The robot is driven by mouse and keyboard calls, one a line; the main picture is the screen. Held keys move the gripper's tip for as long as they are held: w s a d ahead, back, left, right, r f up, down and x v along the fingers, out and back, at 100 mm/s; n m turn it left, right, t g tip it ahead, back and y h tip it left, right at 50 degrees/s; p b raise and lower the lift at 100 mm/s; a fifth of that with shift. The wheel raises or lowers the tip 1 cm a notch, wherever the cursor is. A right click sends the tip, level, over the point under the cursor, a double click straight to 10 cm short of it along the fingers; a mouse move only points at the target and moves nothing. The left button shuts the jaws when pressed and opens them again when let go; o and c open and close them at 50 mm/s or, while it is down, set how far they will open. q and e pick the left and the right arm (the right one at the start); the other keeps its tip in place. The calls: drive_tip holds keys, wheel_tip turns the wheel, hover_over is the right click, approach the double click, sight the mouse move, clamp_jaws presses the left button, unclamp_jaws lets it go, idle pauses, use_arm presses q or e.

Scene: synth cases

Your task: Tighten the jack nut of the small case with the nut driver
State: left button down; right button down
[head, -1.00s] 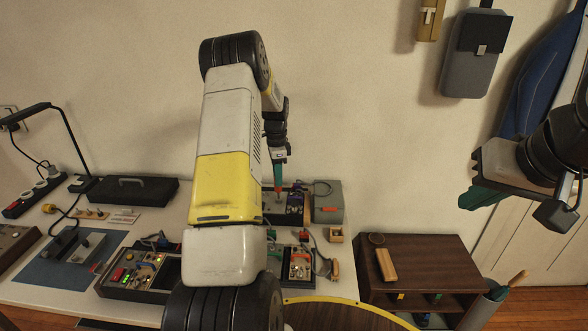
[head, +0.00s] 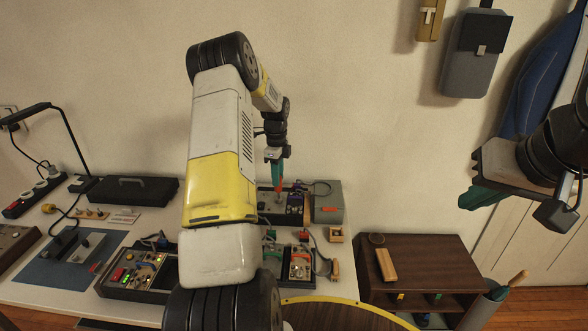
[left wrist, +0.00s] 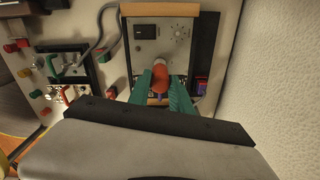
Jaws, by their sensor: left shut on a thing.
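My left gripper (head: 274,167) points down over the back case (head: 266,203) on the bench, its teal fingers shut on an orange-red nut driver (head: 279,184). In the left wrist view the driver's round orange end (left wrist: 160,76) shows between the teal fingers (left wrist: 160,92), in front of a grey panel (left wrist: 172,48) with a black display and knobs. The driver's tip and any jack nut are too small or hidden to make out, so contact cannot be told. A smaller open case (head: 299,266) sits nearer. My right gripper (head: 483,186) hangs empty at the right.
A larger case (head: 138,275) with lit lamps stands front left. A dark closed case (head: 133,190) lies behind it, and a blue mat (head: 60,268) lies at left. A grey box (head: 328,203) stands right of the back case. A brown shelf (head: 432,254) is right of the bench.

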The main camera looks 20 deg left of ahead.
use_arm(q)
drive_tip(key=c, duration=1.1)
unclamp_jaws()
drive_tip(key=shift+r, duration=0.1)
